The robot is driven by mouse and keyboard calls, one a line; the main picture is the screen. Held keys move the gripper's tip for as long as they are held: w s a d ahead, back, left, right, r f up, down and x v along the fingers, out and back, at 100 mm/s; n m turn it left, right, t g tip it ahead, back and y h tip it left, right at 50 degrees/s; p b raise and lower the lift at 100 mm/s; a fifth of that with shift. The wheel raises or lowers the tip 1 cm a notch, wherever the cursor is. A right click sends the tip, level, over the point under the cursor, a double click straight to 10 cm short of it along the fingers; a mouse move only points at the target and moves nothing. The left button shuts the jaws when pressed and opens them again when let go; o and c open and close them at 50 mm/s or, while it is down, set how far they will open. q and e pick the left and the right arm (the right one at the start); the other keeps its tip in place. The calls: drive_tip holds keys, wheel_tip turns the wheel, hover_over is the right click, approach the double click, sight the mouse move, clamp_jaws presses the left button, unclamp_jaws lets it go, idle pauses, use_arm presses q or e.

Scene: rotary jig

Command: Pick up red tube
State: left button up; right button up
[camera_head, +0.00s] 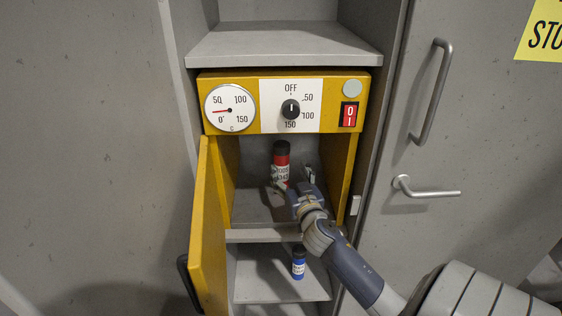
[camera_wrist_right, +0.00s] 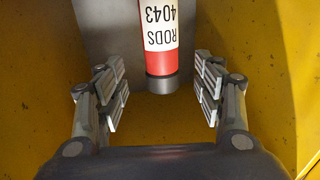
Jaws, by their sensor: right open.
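The red tube (camera_head: 281,161) stands upright inside the yellow oven box, with a black cap and a white label. In the right wrist view the red tube (camera_wrist_right: 160,40) shows at the top centre, its label reading "RODS 4043". My right gripper (camera_head: 292,183) reaches into the box from the front right. In the wrist view the right gripper (camera_wrist_right: 160,90) is open, with one finger pair on each side of the tube and a gap to each. The far end of the tube lies beyond the top of that view. My left gripper is not in view.
The yellow door (camera_head: 208,230) hangs open on the left. A blue bottle (camera_head: 298,263) stands on the shelf below (camera_head: 262,285). A control panel (camera_head: 327,84) with dials is above the opening. The box walls are close on both sides.

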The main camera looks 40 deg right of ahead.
sight(284, 164)
drive_tip(key=x, duration=0.3)
drive_tip(key=shift+f, duration=0.2)
drive_tip(key=shift+w+d+p, duration=0.15)
drive_tip(key=shift+w+p, duration=0.15)
drive_tip(key=shift+w, duration=0.15)
drive_tip(key=x, duration=0.4)
drive_tip(key=shift+w+f+p, duration=0.15)
drive_tip(key=shift+f+p, duration=0.1)
drive_tip(key=shift+p, duration=0.15)
drive_tip(key=shift+r, duration=0.1)
drive_tip(key=shift+c, duration=0.6)
drive_tip(key=c, duration=1.3)
